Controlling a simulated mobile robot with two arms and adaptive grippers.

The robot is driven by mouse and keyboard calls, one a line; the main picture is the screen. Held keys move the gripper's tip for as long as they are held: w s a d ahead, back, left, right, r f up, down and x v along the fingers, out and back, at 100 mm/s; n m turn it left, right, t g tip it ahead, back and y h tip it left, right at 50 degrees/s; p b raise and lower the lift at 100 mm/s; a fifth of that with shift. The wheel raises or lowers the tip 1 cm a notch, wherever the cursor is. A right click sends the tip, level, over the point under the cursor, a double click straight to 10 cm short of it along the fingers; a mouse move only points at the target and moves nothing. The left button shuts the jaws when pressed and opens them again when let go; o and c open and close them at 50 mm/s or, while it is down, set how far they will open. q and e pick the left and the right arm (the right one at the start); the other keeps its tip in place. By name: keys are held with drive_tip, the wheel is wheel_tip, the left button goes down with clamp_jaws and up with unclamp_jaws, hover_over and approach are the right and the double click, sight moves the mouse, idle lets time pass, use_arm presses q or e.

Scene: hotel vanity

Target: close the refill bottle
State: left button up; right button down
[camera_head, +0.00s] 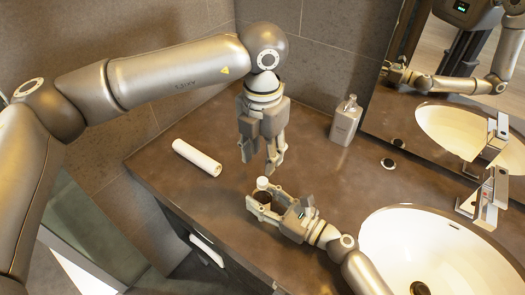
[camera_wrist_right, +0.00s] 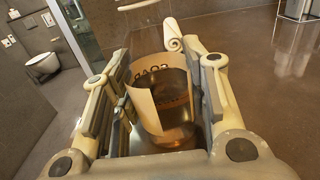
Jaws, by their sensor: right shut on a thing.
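The refill bottle (camera_wrist_right: 170,95) is a clear vessel with a cream, dark-lettered label and amber liquid low inside. My right gripper (camera_head: 262,198) is shut around its sides; in the right wrist view its fingers flank the bottle. A small white rounded piece (camera_head: 262,183) shows at the bottle's top in the head view; whether it is seated there is unclear. My left gripper (camera_head: 260,160) points down just above this piece, its fingers apart, with no object visible between them.
A white rolled towel (camera_head: 197,158) lies on the brown counter (camera_head: 310,180) at left. A pump dispenser (camera_head: 345,121) stands at the back by the mirror. The sink (camera_head: 430,250) and tap (camera_head: 488,200) are at right. The counter's front edge runs close to my right gripper.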

sight(262, 181)
use_arm(q)
drive_tip(key=shift+f, duration=4)
clamp_jaws()
drive_tip(key=m, duration=0.8)
drive_tip(key=shift+m, duration=0.3)
drive_tip(key=shift+o, duration=0.5)
unclamp_jaws()
